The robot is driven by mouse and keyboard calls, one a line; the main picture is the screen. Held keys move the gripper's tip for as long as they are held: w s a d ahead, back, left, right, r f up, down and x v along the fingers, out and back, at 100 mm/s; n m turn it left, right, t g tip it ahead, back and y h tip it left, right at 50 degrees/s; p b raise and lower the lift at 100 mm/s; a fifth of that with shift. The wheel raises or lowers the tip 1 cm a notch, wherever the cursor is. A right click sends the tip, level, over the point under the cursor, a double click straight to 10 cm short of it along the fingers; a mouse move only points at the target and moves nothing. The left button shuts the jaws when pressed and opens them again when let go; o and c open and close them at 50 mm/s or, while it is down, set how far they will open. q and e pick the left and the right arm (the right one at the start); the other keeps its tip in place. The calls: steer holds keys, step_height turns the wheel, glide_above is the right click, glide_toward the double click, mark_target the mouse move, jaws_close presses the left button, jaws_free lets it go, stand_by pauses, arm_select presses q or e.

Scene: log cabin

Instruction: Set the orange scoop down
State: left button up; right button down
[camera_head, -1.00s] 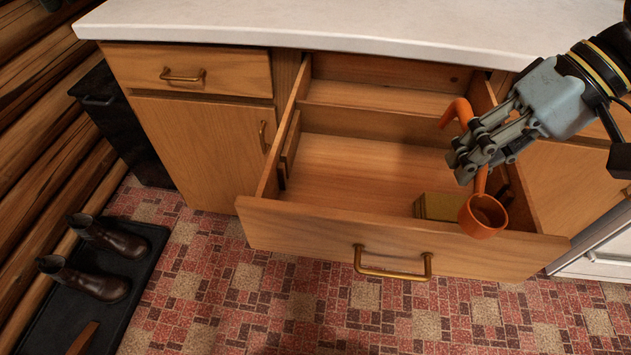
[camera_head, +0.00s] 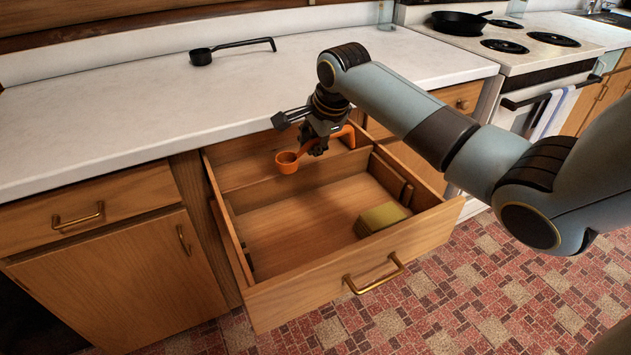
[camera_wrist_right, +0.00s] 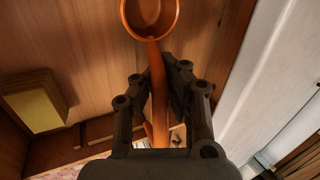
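The orange scoop (camera_head: 288,160) is held by my right gripper (camera_head: 318,147) above the back part of the open drawer (camera_head: 352,262), close to the counter's front edge. In the right wrist view, my right gripper (camera_wrist_right: 159,95) is shut on the handle of the orange scoop (camera_wrist_right: 150,14), whose round cup points away from the gripper over the drawer's wooden floor. The scoop touches nothing but the gripper, as far as I can see. My left gripper is not in view.
A yellow-green box (camera_head: 381,218) lies in the drawer's front right corner. The white countertop (camera_head: 130,105) is mostly clear, with a black scoop (camera_head: 230,50) at the back. A stove (camera_head: 530,50) with a black pan (camera_head: 460,21) stands to the right.

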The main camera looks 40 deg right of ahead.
steer(key=s+a+f, duration=0.1)
steer(key=a+f, duration=0.1)
steer(key=a, duration=0.1)
steer(key=s+a+f, duration=0.1)
steer(key=a+f, duration=0.1)
steer(key=a, duration=0.1)
steer(key=s+a+f, duration=0.1)
steer(key=a+f, duration=0.1)
steer(key=a, duration=0.2)
steer(key=shift+s+a+f, duration=0.1)
steer(key=shift+a+f, duration=0.1)
steer(key=shift+f, duration=0.1)
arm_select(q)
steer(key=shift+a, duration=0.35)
arm_select(e)
steer(key=shift+f, duration=1.95)
steer(key=shift+f, duration=0.15)
steer(key=c, duration=1.5)
jaws_free()
arm_select(q)
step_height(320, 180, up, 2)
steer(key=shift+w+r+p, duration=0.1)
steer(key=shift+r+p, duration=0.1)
steer(key=shift+p, duration=0.95)
arm_select(e)
steer(key=v, duration=1.2)
steer(key=shift+r, duration=0.2)
